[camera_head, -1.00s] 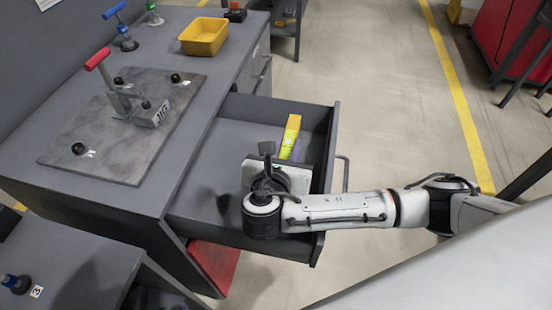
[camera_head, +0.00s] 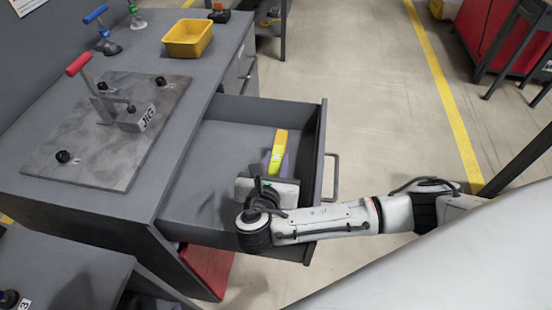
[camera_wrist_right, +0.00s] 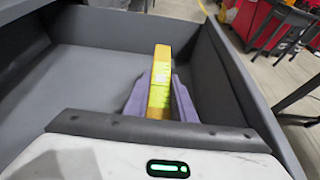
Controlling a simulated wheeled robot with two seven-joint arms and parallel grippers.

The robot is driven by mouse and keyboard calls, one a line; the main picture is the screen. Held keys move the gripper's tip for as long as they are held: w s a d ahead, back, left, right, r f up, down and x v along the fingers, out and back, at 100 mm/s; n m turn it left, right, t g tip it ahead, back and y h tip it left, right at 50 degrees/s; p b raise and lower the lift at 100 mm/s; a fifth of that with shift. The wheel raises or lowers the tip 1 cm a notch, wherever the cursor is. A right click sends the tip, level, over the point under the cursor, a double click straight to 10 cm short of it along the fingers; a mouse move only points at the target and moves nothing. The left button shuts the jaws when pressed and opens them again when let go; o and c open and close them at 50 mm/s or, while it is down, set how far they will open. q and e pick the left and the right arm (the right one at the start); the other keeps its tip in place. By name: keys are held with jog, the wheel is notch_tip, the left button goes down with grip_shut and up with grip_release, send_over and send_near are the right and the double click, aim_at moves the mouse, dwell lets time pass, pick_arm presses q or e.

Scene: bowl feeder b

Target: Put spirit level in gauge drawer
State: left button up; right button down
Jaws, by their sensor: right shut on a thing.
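The spirit level (camera_head: 278,150) is a yellow bar. In the head view it lies over the inside of the open grey drawer (camera_head: 208,160), near the drawer's right side. My right gripper (camera_head: 276,166) is shut on it. In the right wrist view the spirit level (camera_wrist_right: 160,85) stands up between the two purple-grey fingers of my right gripper (camera_wrist_right: 158,98). Its near end is hidden behind the gripper body. I cannot tell whether its underside touches the drawer floor. My left gripper is not in view.
The workbench top holds a jig plate (camera_head: 50,165) with a red-handled clamp (camera_head: 90,80) and a yellow bin (camera_head: 187,38). The drawer handle (camera_head: 332,178) juts out to the right. The drawer floor left of the gripper is clear.

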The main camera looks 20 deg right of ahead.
jog(key=shift+f, duration=0.15)
jog(key=c, duration=1.5)
grip_release()
jog(key=shift+r, duration=0.2)
jog(key=v, duration=0.8)
jog(key=p+v, duration=0.1)
jog(key=v, duration=0.3)
jog(key=shift+a+r, duration=0.1)
jog(key=shift+r, duration=0.25)
